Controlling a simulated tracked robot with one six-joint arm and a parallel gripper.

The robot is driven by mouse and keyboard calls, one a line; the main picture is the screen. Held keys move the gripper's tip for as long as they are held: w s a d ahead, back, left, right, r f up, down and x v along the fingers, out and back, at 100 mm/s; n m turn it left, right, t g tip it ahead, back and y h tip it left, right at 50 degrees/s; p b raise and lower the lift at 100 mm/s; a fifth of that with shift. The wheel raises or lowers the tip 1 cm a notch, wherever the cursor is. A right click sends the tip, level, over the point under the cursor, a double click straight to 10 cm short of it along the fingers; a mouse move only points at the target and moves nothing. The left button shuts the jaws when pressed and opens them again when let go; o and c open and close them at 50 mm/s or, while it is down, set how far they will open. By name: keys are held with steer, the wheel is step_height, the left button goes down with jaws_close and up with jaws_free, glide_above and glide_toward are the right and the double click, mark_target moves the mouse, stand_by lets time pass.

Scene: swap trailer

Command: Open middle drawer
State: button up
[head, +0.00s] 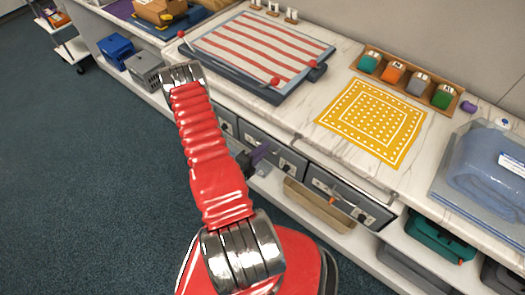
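A row of grey drawer fronts runs under the white marble-patterned worktop. The middle drawer (283,160) sits between the left drawer (227,121) and the right drawer (350,196). The middle drawer looks shut, and its left part is partly covered.
On the worktop (306,122) lie a red-and-white striped board (258,45), a yellow patterned cloth (374,118), a wooden rack of coloured blocks (409,78) and a clear blue bin (485,175). A teal bin (440,238) sits on the lower shelf. The floor (90,190) at left is clear.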

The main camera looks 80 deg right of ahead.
steer(key=shift+c, duration=0.4)
jaws_close()
steer(key=shift+f, duration=0.1)
stand_by(0.9)
